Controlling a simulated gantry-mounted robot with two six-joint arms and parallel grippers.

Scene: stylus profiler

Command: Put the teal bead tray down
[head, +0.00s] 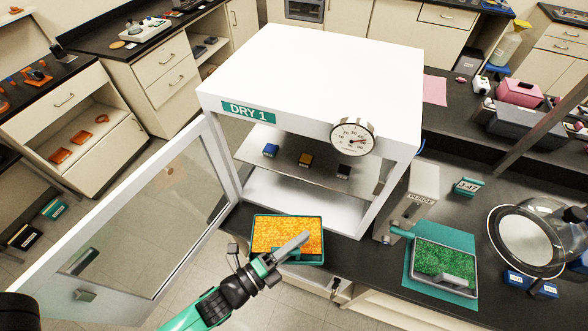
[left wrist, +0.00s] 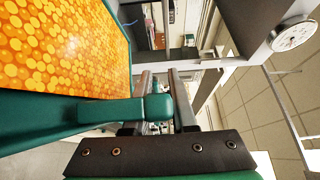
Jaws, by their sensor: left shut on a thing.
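The teal bead tray (head: 323,240) is full of orange beads and is held just outside the open front of the white drying cabinet (head: 320,75). In the left wrist view its teal wall (left wrist: 40,115) fills the left side, and its handle (left wrist: 155,108) lies between my fingers. My left gripper (head: 284,250) is shut on that handle; it also shows in the left wrist view (left wrist: 165,100). The tray looks about level, near the dark bench's front edge. I cannot tell whether it touches anything beneath. My right gripper is not in view.
The cabinet's glass door (head: 135,225) stands open at the left. Its shelf (head: 300,165) carries several small blocks; the floor below looks bare. At right, a grey-rimmed tray of green beads (head: 445,262) sits on a teal mat (head: 412,277), near a glass dome (head: 535,240).

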